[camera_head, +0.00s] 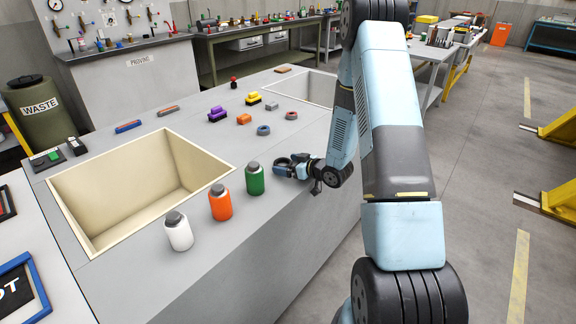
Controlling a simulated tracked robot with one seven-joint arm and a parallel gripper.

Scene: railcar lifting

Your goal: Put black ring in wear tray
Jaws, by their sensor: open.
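My gripper (288,168) is open, low over the grey worktop just right of the green bottle. A dark rounded shape shows at its fingertips; I cannot tell whether it is the black ring or part of the gripper. Two small rings lie farther back on the worktop: a blue-grey ring (263,130) and a grey ring with a reddish tint (291,116). No tray label is readable. A large cream-lined tray (85,212) is sunk into the worktop at the left, and a pale tray (322,80) at the far end; both look empty.
Purple (217,114), yellow (253,98) and orange (244,119) blocks sit behind the rings. My arm hides part of the right side.

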